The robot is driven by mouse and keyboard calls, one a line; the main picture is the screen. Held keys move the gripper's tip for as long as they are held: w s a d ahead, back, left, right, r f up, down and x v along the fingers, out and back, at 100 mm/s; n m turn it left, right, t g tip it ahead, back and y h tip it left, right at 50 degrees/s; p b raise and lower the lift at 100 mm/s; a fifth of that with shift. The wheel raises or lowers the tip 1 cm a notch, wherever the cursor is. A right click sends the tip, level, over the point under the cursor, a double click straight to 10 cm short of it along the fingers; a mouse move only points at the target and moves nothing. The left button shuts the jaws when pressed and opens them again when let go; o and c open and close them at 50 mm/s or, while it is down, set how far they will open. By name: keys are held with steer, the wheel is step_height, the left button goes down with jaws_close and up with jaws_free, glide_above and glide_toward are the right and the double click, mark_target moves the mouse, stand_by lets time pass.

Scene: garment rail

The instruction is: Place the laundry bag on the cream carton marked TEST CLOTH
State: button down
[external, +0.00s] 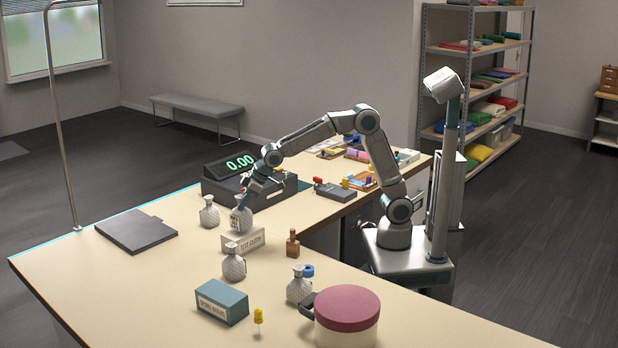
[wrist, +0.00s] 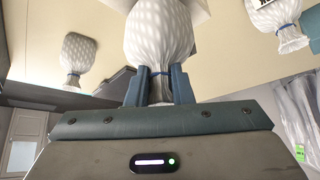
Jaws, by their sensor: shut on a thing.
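The laundry bag (external: 242,220), a pale grey patterned sack, is in my gripper (external: 247,200). In the wrist view my gripper (wrist: 160,88) is shut on the neck of the bag (wrist: 160,35), just at its blue tie. The cream carton (external: 252,239) marked TEST CLOTH stands on the counter directly below the bag. Part of a pale box shape, likely the carton (wrist: 196,10), shows behind the bag in the wrist view. The bag's lower end is at the carton's top; I cannot tell whether they touch.
Similar bags stand left of the carton (external: 209,213), in front of it (external: 233,264) and near the round maroon-lidded box (external: 346,318). A scale (external: 250,178) reading 0.00 stands behind. A small brown bottle (external: 293,243) is right of the carton. A dark flat board (external: 137,231) lies left.

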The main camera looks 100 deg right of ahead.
steer(key=shift+f, duration=0.35)
steer(key=shift+f, duration=0.15)
steer(key=c, duration=1.3)
jaws_free()
steer(key=shift+s+r, duration=0.15)
steer(key=shift+r, duration=0.25)
steer(key=b+v, duration=0.2)
steer(key=v, duration=1)
steer(key=s+d+f+g, duration=0.1)
steer(key=s+f, duration=0.3)
steer(key=s, duration=0.5)
steer(key=s+d+f+g, duration=0.1)
steer(key=s+f, duration=0.4)
steer(key=s, duration=0.5)
steer(key=s+d+f+g, duration=0.1)
steer(key=s+d+f, duration=0.2)
steer(key=s, duration=0.7)
steer(key=shift+s+d+f+g, duration=0.1)
steer(key=shift+d+f+g, duration=0.2)
steer(key=shift+f, duration=0.5)
